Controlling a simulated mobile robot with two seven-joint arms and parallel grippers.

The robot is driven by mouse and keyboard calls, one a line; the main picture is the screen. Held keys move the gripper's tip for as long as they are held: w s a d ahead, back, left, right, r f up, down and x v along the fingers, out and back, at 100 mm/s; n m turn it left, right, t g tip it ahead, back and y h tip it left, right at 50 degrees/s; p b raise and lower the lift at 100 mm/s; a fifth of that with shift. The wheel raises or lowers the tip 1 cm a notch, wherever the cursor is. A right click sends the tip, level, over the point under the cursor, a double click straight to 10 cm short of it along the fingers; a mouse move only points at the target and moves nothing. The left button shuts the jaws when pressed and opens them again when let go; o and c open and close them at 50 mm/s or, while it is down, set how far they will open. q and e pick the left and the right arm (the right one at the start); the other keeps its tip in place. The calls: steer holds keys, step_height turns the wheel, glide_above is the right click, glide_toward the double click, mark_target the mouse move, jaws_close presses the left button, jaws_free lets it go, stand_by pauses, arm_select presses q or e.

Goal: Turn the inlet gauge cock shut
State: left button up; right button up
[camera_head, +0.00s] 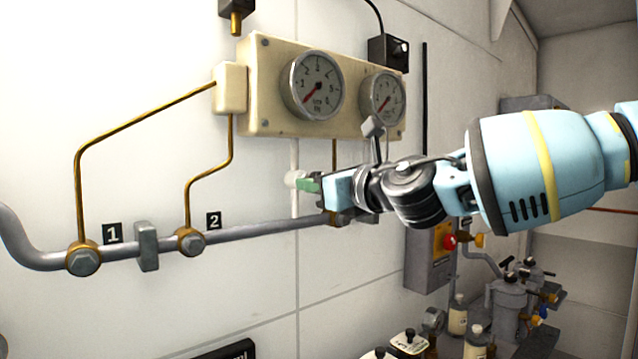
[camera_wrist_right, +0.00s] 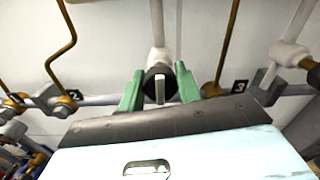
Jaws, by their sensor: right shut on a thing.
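My right gripper (camera_head: 309,185) reaches in from the right to the wall, below the two gauges. In the wrist view its green fingers (camera_wrist_right: 160,92) are shut on the sides of a cock (camera_wrist_right: 158,72) with a round black body and a pale flat tab facing me. I take this as the inlet gauge cock; no label on it is readable. A pale vertical pipe rises from it. In the head view only its pale left part (camera_head: 292,178) shows; the fingers hide the rest. My left gripper is not in view.
A cream panel (camera_head: 258,100) carries the left gauge (camera_head: 313,86) and right gauge (camera_head: 383,99) just above my arm. A grey pipe (camera_head: 255,230) with brass fittings runs close below the gripper. A control box with a red button (camera_head: 450,241) is at lower right.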

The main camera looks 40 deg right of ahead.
steer(key=m, duration=0.2)
steer(key=shift+f+m+b, duration=0.1)
steer(key=shift+m+b, duration=0.2)
steer(key=shift+b, duration=0.1)
steer(key=m, duration=0.2)
steer(key=shift+m, duration=0.4)
steer(key=m+b, duration=0.1)
steer(key=m, duration=0.7)
steer(key=shift+m, duration=0.4)
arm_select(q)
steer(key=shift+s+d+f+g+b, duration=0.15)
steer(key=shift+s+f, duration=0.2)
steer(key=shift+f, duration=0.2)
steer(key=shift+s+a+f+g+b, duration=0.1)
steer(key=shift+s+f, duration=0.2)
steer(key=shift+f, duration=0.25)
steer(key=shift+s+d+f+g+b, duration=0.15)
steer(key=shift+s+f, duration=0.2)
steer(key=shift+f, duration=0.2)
arm_select(e)
steer(key=shift+m, duration=1.6)
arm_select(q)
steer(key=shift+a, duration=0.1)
arm_select(e)
steer(key=o, duration=1)
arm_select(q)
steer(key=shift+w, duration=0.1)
